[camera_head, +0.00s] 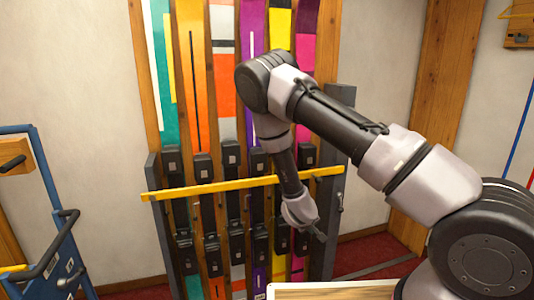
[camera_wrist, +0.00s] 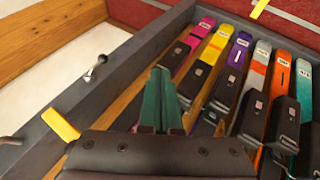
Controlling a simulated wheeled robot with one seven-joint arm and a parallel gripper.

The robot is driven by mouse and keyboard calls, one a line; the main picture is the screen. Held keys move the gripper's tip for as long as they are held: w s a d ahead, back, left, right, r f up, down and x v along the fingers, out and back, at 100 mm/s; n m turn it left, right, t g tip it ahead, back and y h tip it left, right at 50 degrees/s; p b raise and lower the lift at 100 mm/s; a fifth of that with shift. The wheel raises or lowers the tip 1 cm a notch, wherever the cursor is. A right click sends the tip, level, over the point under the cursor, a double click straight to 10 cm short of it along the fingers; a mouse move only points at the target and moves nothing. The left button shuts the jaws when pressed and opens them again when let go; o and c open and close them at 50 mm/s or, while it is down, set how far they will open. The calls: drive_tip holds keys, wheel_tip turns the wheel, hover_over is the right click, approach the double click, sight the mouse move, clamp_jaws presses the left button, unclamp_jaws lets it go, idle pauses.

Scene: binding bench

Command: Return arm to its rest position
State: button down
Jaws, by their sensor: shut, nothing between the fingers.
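My gripper (camera_head: 320,237) hangs low in front of the right part of the ski rack, just below the level of the yellow bar in the head view. In the wrist view its two green fingers (camera_wrist: 162,97) are together with nothing between them. My arm is bent, reaching from the lower right up and over, then down to the rack. No rest position is marked in either view.
A ski rack with dark posts (camera_head: 333,240) holds several colourful skis with black bindings, crossed by a yellow bar (camera_head: 235,185). A metal latch (camera_wrist: 95,70) sits on one post. A blue frame (camera_head: 52,215) stands left. A wooden-topped bench (camera_head: 335,291) is at the bottom.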

drive_tip(key=s+r+m+g+y, duration=0.1)
drive_tip(key=s+r+m+y, duration=0.15)
drive_tip(key=r, duration=1.35)
drive_tip(key=s+r+m+y, duration=0.1)
drive_tip(key=r+m+y, duration=0.25)
drive_tip(key=r, duration=1.25)
drive_tip(key=s+d+r+m, duration=0.1)
drive_tip(key=s+d+r, duration=0.1)
drive_tip(key=s+r, duration=0.4)
drive_tip(key=s+d+r+m, duration=0.1)
drive_tip(key=s+d+r, duration=0.2)
drive_tip(key=s+r, duration=0.3)
drive_tip(key=s+d+r+m+t, duration=0.1)
drive_tip(key=s+d+r, duration=0.2)
drive_tip(key=s+r, duration=0.4)
drive_tip(key=s, duration=0.3)
drive_tip(key=shift+d+r, duration=0.1)
